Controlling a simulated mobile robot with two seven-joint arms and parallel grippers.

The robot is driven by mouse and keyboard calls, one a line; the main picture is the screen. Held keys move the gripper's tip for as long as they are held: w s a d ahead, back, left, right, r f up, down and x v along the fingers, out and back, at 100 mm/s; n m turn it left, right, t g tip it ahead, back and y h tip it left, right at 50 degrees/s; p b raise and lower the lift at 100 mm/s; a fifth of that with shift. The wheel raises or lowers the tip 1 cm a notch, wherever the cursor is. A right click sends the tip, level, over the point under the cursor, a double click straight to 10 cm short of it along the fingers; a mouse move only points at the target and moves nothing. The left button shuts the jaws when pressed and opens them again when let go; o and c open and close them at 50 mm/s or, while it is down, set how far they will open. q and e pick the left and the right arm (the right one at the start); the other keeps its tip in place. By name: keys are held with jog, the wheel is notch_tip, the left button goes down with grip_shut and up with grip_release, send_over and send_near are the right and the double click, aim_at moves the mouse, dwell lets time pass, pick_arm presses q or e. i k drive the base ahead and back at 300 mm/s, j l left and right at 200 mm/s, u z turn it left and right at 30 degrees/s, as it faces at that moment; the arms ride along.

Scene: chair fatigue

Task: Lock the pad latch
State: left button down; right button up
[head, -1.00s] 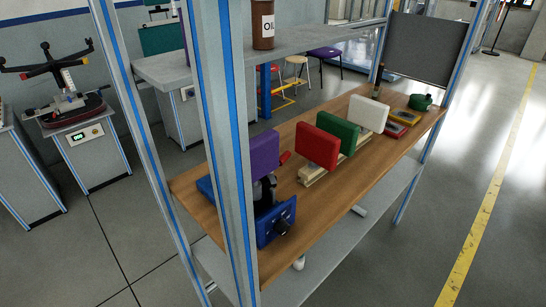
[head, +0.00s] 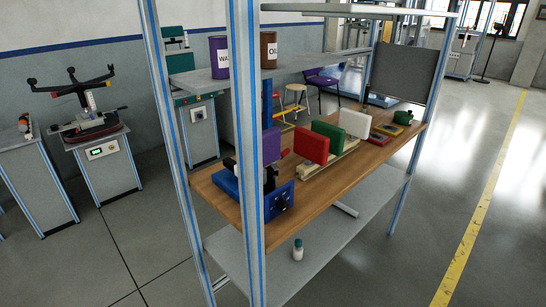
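A blue fixture (head: 281,199) with a dark knob or lever stands at the near left end of the wooden shelf, partly hidden by the blue-striped rack post. A purple pad (head: 271,145) stands upright just behind it. Red (head: 311,146), green (head: 329,132) and white (head: 354,123) pads stand in a row on a pale wooden rack to the right. Which part is the pad latch, and whether it is locked, I cannot tell. Neither of my grippers is in view.
The metal rack post (head: 246,150) stands in front of the fixture. Above is a grey shelf (head: 300,68) with purple and brown cans. A small white bottle (head: 298,249) stands on the lower shelf (head: 335,240). The floor to the right is clear, with a yellow line (head: 485,200).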

aim_at(286, 151)
jog(key=z, duration=2.05)
jog(key=k+j, duration=0.1)
jog(key=j, duration=0.45)
jog(key=k+j, duration=0.1)
jog(key=j, duration=0.4)
jog(key=k+j, duration=0.1)
jog(key=j, duration=0.45)
jog(key=k+j, duration=0.15)
jog(key=j, duration=0.4)
jog(key=k+j, duration=0.1)
jog(key=j, duration=0.4)
jog(key=k+j, duration=0.1)
jog(key=j, duration=0.45)
jog(key=k+j, duration=0.1)
jog(key=j, duration=0.45)
